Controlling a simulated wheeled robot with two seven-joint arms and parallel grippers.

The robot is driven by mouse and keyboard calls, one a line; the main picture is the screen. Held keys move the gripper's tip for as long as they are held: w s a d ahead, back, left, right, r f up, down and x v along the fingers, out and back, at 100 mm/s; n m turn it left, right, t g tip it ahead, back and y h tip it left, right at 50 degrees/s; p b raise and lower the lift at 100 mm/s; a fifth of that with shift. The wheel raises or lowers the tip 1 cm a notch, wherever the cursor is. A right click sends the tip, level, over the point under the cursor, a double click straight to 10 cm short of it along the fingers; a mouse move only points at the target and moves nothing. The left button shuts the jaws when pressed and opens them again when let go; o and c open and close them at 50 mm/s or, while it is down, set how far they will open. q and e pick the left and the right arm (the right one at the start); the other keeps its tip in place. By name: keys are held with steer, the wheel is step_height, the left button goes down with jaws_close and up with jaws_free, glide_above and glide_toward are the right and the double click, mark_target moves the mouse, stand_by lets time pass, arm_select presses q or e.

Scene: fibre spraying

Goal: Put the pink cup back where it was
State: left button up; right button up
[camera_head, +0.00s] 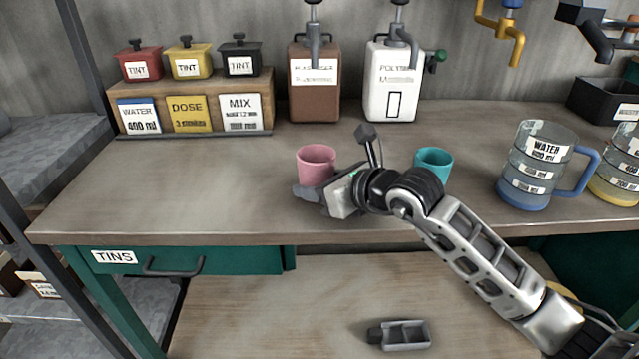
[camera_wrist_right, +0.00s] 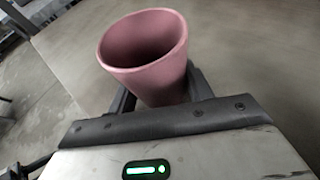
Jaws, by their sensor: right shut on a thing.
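The pink cup (camera_head: 316,164) is upright at the middle of the workbench in the head view. My right gripper (camera_head: 312,190) is shut on it, low on its side, with the arm coming from the right. In the right wrist view the pink cup (camera_wrist_right: 146,55) stands between the dark fingers (camera_wrist_right: 160,95), its open mouth showing and its inside looking empty. I cannot tell whether its base touches the bench. My left gripper is not in view.
A teal cup (camera_head: 434,162) stands right of my gripper. A water jug (camera_head: 540,165) is further right. Tint pots on a wooden stand (camera_head: 192,88), a brown dispenser (camera_head: 314,85) and a white dispenser (camera_head: 391,85) line the back. The bench (camera_head: 180,180) is clear to the left.

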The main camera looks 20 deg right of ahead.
steer(key=shift+f, duration=0.25)
steer(key=shift+f, duration=0.15)
steer(key=o, duration=1.1)
